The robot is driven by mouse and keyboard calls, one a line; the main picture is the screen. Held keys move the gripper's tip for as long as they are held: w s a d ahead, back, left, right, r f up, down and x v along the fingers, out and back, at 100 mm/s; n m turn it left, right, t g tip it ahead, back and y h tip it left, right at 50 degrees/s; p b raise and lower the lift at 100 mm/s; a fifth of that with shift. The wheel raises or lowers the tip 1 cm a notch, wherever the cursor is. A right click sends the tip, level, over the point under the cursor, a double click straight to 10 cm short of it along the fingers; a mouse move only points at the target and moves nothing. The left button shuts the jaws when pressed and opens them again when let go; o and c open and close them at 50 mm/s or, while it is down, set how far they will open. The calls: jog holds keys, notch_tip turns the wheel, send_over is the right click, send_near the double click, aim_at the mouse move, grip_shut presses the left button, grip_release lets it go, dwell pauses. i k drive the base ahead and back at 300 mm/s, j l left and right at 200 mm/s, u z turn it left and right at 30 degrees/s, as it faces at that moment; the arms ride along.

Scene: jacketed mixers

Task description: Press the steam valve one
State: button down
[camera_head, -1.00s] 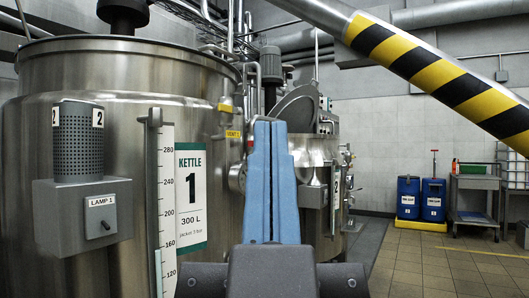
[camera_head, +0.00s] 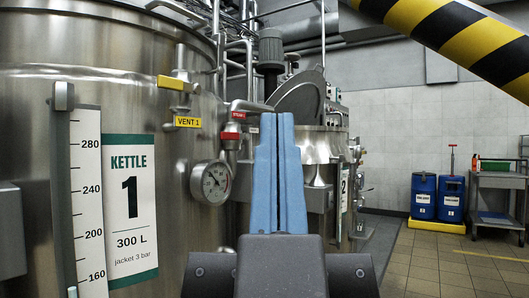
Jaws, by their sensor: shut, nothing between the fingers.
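The steam valve of kettle 1 shows as a small red handle (camera_head: 230,136) on a pipe at the kettle's right side. A small red tag (camera_head: 238,115) sits just above it; its lettering is too small to read surely. My gripper (camera_head: 278,115) is shut and empty, its blue fingers pointing up and ahead. In the picture the fingertips are just right of the red handle, apart from it; the depth between them is unclear. Kettle 1 (camera_head: 131,205) is the large steel vessel filling the left.
A yellow vent handle (camera_head: 174,83) with a "VENT 1" label (camera_head: 188,122) and a round gauge (camera_head: 211,183) are on kettle 1. A striped yellow-black pipe (camera_head: 460,40) crosses the upper right. Kettle 2 (camera_head: 318,150) stands behind my gripper. Tiled floor (camera_head: 420,260) is open at right.

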aim_at(226, 136)
jog(key=i+l, duration=0.4)
jog(key=i, duration=0.2)
jog(key=i+l, duration=0.35)
jog(key=i, duration=0.25)
jog(key=u, duration=0.05)
